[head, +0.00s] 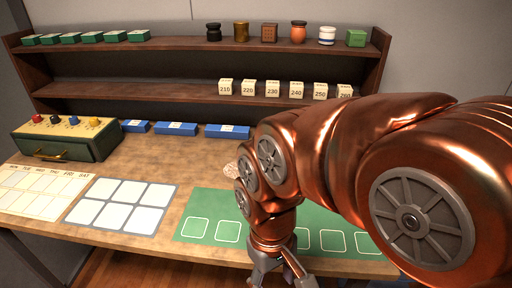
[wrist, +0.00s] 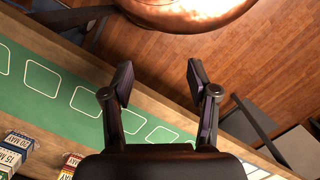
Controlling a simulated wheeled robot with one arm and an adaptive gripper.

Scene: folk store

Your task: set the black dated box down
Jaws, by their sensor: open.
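My gripper (head: 279,277) is over the front edge of the table in the head view. In the wrist view my gripper (wrist: 160,78) has its two fingers wide apart with nothing between them, above the green mat's edge and the wooden floor. Small dated boxes show at the lower left of the wrist view: a 20 MAY box (wrist: 20,139), a 15 MAY box (wrist: 10,158) and another MAY box (wrist: 69,166), partly cut off by my gripper. I cannot make out which, if any, is the black one. My arm hides part of the table in the head view.
The green mat (head: 203,202) has empty outlined squares. A white-square board (head: 72,210) and a weekday calendar (head: 35,172) lie to its left, with a green drawer box (head: 62,152) behind. Blue boxes (head: 180,128) line the back, below a two-tier shelf (head: 140,90).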

